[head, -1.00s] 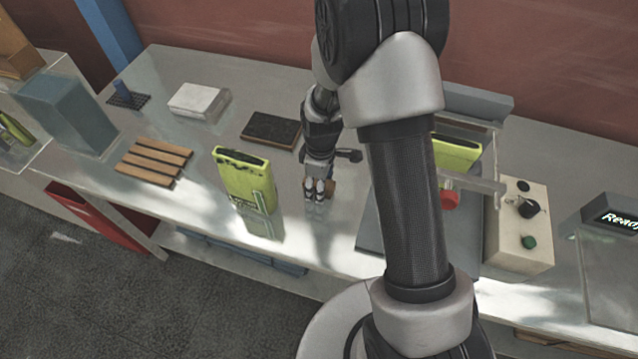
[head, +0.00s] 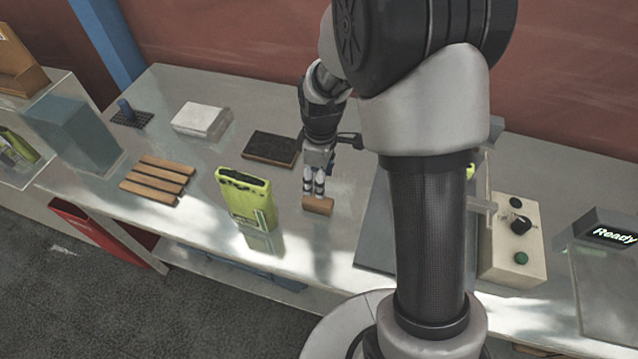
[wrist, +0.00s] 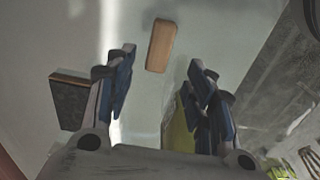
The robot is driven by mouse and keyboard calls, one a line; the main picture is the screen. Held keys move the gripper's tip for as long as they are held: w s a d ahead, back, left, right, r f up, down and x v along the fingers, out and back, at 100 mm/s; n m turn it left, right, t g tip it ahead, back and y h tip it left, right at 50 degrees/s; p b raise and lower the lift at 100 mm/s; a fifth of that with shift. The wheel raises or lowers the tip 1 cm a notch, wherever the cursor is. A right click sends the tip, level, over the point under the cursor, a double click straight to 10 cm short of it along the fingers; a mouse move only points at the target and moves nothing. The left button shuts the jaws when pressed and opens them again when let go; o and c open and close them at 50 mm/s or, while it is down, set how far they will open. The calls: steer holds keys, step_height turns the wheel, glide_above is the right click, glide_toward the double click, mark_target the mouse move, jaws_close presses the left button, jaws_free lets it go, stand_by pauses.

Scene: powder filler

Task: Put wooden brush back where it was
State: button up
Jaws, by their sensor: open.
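The wooden brush (head: 318,206) lies on the grey worktop, to the right of the upright yellow-green bag (head: 243,198). It is a small brown block in the head view. In the wrist view the brush (wrist: 161,46) lies apart from the fingers, beyond the gap between their tips. My gripper (head: 314,188) points down above the brush. In the wrist view my gripper (wrist: 163,75) is open with nothing between its fingers. The brush's underside is hidden.
A dark board (head: 270,148) lies behind the bag. A slatted wooden rack (head: 157,180), a white block (head: 200,118) and a blue peg on a dark base (head: 128,113) are to the left. A control box (head: 512,240) stands right of my arm. The front worktop near the brush is clear.

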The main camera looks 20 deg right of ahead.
steer(key=s+r+m+t, duration=0.2)
steer(key=s+r+m, duration=0.35)
steer(key=r, duration=0.85)
steer(key=s+r+m+t, duration=0.1)
steer(key=s+r+m, duration=0.1)
steer(key=s, duration=0.6)
steer(key=s+r+m+t, duration=0.1)
steer(key=s+r+m, duration=0.2)
steer(key=s+r, duration=0.2)
steer(key=s, duration=0.3)
steer(key=shift+s+r+m, duration=0.2)
steer(key=shift+m, duration=0.15)
step_height(320, 180, down, 5)
steer(key=b, duration=0.4)
steer(key=shift+r+b, duration=0.1)
steer(key=shift+b, duration=0.3)
